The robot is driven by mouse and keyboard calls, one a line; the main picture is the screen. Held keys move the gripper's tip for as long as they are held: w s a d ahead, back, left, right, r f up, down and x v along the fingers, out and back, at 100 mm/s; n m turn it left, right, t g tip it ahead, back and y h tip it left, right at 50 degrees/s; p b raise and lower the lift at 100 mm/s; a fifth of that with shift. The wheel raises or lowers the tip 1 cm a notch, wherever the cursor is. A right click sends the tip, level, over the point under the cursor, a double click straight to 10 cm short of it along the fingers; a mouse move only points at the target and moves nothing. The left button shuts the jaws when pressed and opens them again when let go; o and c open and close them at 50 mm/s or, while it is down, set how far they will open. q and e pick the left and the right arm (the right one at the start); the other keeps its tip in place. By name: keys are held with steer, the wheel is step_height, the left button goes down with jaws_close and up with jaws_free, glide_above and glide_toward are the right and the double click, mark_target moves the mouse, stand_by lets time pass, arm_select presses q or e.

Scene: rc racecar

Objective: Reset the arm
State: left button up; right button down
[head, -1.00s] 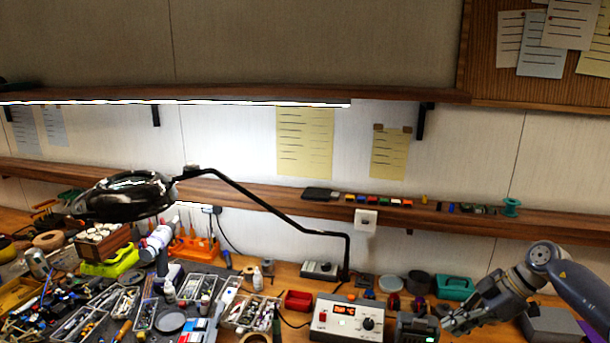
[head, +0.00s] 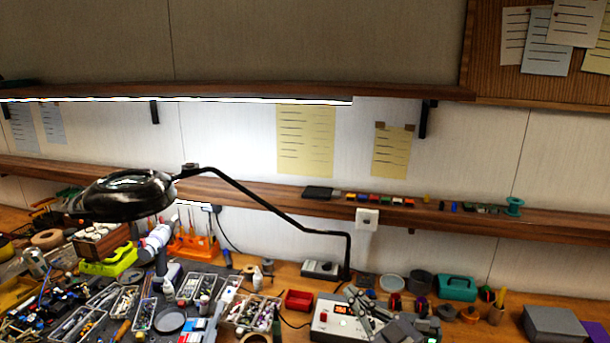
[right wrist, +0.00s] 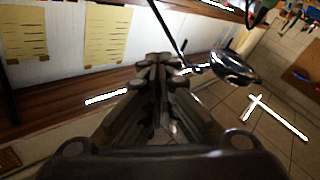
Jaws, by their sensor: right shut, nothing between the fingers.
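My right gripper (head: 358,302) is in the lower middle-right of the head view, in front of the white soldering station (head: 328,318) and partly covering its face. Only its grey fingers and part of its body show; the rest of the arm is below the frame. In the right wrist view the dark fingers (right wrist: 158,68) point away from the camera with their tips together and nothing between them.
A black magnifier lamp (head: 125,195) reaches over the cluttered bench from its post. A red bin (head: 298,300), a teal box (head: 457,288) and a grey box (head: 553,323) stand on the bench. A wooden shelf (head: 260,197) runs along the wall.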

steer(key=s+d+f+m+g+h, duration=0.3)
steer(key=s+d+f+m+h, duration=0.6)
steer(key=s+f+h, duration=0.25)
steer(key=s+f+g+y, duration=0.1)
steer(key=s+f+g, duration=0.45)
steer(key=s, duration=0.65)
steer(key=s+f+g, duration=0.5)
steer(key=s+f, duration=0.1)
steer(key=s, duration=0.6)
step_height(320, 180, down, 34)
steer(key=s+b, duration=0.3)
steer(key=b, duration=0.5)
steer(key=s+d+f+g+b, duration=0.1)
steer(key=s+d+f+b, duration=0.1)
steer(key=s+f, duration=0.6)
steer(key=s+d+f+g+b, duration=0.1)
steer(key=s+f+b, duration=0.2)
steer(key=s+f, duration=0.5)
step_height(320, 180, down, 4)
steer(key=shift+d+f+n, duration=0.1)
steer(key=shift+d+n, duration=0.2)
steer(key=shift+d, duration=0.1)
